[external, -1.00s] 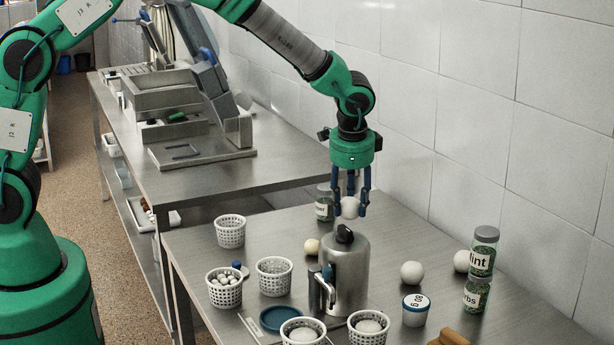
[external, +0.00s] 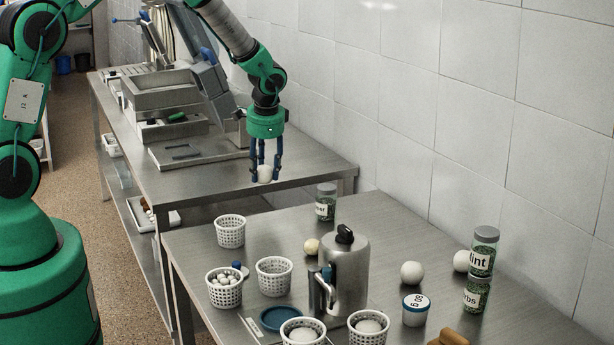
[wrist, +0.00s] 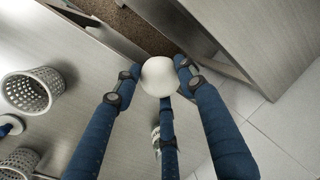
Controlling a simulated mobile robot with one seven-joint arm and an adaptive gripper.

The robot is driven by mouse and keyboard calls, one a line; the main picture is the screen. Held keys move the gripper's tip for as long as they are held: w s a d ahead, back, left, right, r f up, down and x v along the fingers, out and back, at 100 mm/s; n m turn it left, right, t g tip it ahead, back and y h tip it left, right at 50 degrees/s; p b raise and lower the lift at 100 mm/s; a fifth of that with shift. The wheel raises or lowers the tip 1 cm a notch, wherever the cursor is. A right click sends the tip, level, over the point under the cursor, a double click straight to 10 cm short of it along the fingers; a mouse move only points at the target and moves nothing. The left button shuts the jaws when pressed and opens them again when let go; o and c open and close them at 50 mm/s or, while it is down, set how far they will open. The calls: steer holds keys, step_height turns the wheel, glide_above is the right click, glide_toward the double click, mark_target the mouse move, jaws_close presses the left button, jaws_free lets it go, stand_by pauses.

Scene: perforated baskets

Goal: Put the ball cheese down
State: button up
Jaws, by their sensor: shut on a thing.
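A white ball cheese (external: 265,174) is held between the blue fingers of my gripper (external: 264,165). It is in the air around the gap between the two steel tables in the external view. In the wrist view the ball cheese (wrist: 159,76) sits between the fingertips of my gripper (wrist: 158,80), with three blue fingers around it. Other white balls (external: 411,272) and a yellowish ball (external: 311,247) rest on the near table (external: 390,230).
Perforated white baskets (external: 230,232) stand at the near table's left and front; one (external: 224,291) holds several small balls. A steel canister (external: 347,275) stands mid-table. Herb jars (external: 325,203) stand at back and right. The far table (external: 215,185) bears a slicer-like machine.

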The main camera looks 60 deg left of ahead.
steer(key=s+a, duration=0.3)
steer(key=a, duration=0.1)
steer(key=s+a+n+p, duration=0.1)
steer(key=s+a, duration=0.2)
steer(key=a, duration=0.2)
steer(key=s+a+n+p, duration=0.1)
steer(key=s+a, duration=0.2)
steer(key=a, duration=0.1)
steer(key=shift+s+a+f, duration=0.25)
steer(key=shift+f, duration=0.1)
steer(key=shift+w, duration=0.1)
glide_above(247, 173)
steer(key=shift+w+d+f, duration=0.15)
steer(key=shift+d+f, duration=0.3)
steer(key=shift+f, duration=0.3)
steer(key=shift+d+x, duration=0.2)
steer(key=shift+x, duration=0.65)
steer(key=shift+d+x, duration=0.15)
steer(key=shift+x, duration=0.65)
steer(key=shift+f, duration=0.25)
steer(key=o, duration=1.2)
